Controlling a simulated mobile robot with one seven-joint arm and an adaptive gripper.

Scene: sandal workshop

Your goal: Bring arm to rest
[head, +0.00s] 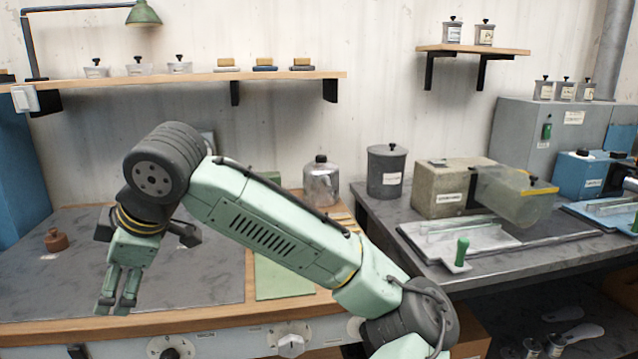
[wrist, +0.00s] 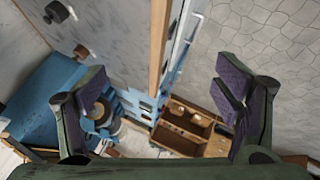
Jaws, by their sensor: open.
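My gripper (head: 118,290) hangs on the left of the head view, pointing down in front of the bench. Its fingers look empty. In the wrist view my gripper (wrist: 165,95) shows its two purple-padded fingers wide apart, with nothing between them. My arm reaches across the head view from the lower right, bent at the wheel-like dark joint. The dark bench top (head: 190,275) lies behind and below the gripper.
A brown weight-like piece (head: 56,241) sits on the bench at left. A green mat (head: 283,279) lies right of the gripper. The wrist view shows a wooden box (wrist: 184,129) below.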

